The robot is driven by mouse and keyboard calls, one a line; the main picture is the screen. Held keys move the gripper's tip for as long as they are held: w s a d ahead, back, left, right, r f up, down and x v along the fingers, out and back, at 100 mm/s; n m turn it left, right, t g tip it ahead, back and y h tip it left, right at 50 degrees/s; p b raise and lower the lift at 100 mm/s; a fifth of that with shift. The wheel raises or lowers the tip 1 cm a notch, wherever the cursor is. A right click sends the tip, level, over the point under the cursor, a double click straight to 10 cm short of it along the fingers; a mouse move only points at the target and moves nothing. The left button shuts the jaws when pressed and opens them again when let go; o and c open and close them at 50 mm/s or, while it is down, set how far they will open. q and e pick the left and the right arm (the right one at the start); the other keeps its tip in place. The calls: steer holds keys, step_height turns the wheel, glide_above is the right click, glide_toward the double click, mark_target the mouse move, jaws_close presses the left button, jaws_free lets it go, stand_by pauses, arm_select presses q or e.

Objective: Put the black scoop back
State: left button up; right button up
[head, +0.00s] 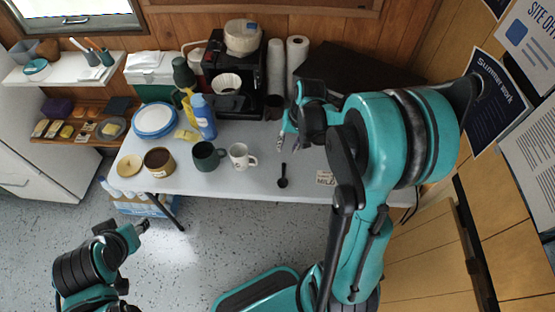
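The black scoop (283,177) lies on the white table (228,181), to the right of a white mug, with its bowl toward the front edge. An open tin (158,162) with brown contents stands at the table's left part. Its likely lid, a pale round disc (129,165), lies to its left. My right gripper (292,142) is over the table behind the scoop, apart from it; its fingers look spread and empty. My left gripper (141,227) is low at the left, in front of the table and far from the scoop; its fingers are too small to judge.
A dark green mug (206,157) and the white mug (241,157) stand between tin and scoop. Behind are a blue bottle (203,117), plates (154,120), a coffee maker (236,80) and paper rolls (297,55). A small card (325,178) stands right of the scoop.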

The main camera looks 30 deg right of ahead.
steer(key=s+a+r+n+t+h, duration=0.1)
steer(key=s+a+r+n+t, duration=0.4)
steer(key=s+a+r, duration=0.6)
steer(key=shift+s+a+r+n, duration=0.2)
steer(key=shift+a+n, duration=0.2)
steer(key=shift+a, duration=0.3)
